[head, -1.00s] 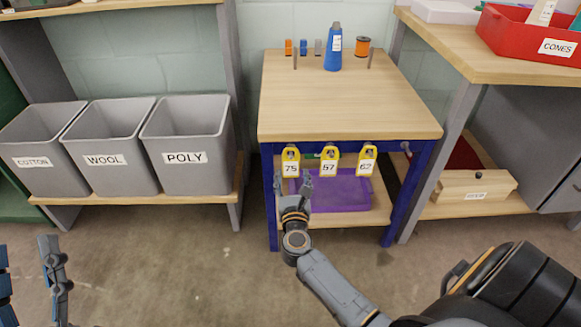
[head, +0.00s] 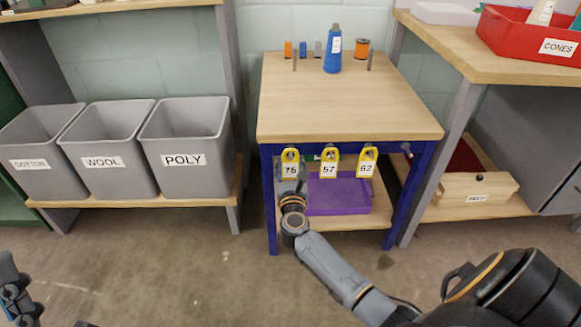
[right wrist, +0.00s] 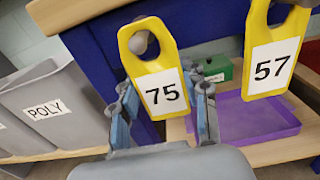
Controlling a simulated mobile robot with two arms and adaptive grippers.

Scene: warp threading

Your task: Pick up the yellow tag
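Three yellow tags with white number labels hang from the front of the wooden-topped blue table: the 75 tag (head: 290,163), the 57 tag (head: 329,162) and the 62 tag (head: 367,161). The right wrist view shows the 75 tag (right wrist: 157,78) on its peg and the 57 tag (right wrist: 272,58) to its right. My right gripper (right wrist: 164,100) is open, with one finger on each side of the 75 tag's lower part; I see gaps. In the head view my right gripper (head: 290,187) is just below this tag. My left gripper (head: 17,292) is partly cut off at bottom left.
A purple tray (head: 338,195) sits on the table's lower shelf behind the tags. Grey bins (head: 186,130) are left; a red CONES bin (head: 520,38) is right.

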